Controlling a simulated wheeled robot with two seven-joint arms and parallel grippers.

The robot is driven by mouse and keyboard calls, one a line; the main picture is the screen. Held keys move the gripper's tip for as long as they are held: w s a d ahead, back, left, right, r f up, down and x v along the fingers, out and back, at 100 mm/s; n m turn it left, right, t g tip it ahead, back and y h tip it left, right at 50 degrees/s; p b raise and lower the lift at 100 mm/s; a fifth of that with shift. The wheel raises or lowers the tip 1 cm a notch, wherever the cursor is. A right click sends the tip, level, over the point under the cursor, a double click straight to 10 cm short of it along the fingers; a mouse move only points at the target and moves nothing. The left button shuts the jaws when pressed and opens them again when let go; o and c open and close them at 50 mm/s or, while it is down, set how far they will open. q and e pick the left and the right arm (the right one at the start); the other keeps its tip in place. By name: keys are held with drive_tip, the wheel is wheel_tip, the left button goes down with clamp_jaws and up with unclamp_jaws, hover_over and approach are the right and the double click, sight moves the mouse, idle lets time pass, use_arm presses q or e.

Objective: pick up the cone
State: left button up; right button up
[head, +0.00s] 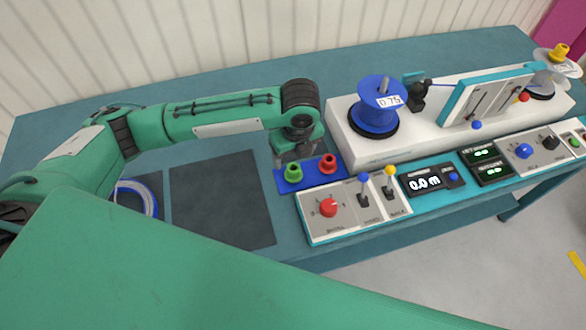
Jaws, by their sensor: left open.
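A green cone-like piece (293,171) and a red one (327,163) stand side by side on a small blue tray (311,180). Another yellow piece of similar shape (559,51) sits on top of a reel at the far right. I cannot tell which of these the task calls the cone. My left gripper (298,158) points down just above and behind the green piece, open and empty, its fingers apart. Whether a finger touches it I cannot tell. My right gripper is out of view.
A blue reel (376,103) stands on a white machine base (365,151) right of my gripper. A control panel (352,217) with a red knob and levers lies in front. A dark mat (220,203) is bare. A cable coil (149,198) lies left, partly hidden by my arm.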

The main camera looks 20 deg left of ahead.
sight(293, 169)
use_arm(q)
drive_tip(key=f, duration=0.3)
drive_tip(key=shift+w+a, duration=0.3)
drive_tip(key=shift+f, duration=0.45)
drive_tip(key=shift+f+p, duration=0.3)
drive_tip(key=shift+f, duration=0.15)
drive_tip(key=f, duration=0.3)
drive_tip(key=shift+w+f+p, duration=0.25)
drive_tip(key=shift+f+p, duration=0.1)
drive_tip(key=shift+p, duration=0.05)
drive_tip(key=shift+f, duration=0.3)
drive_tip(key=shift+c, duration=0.4)
drive_tip(key=c, duration=1)
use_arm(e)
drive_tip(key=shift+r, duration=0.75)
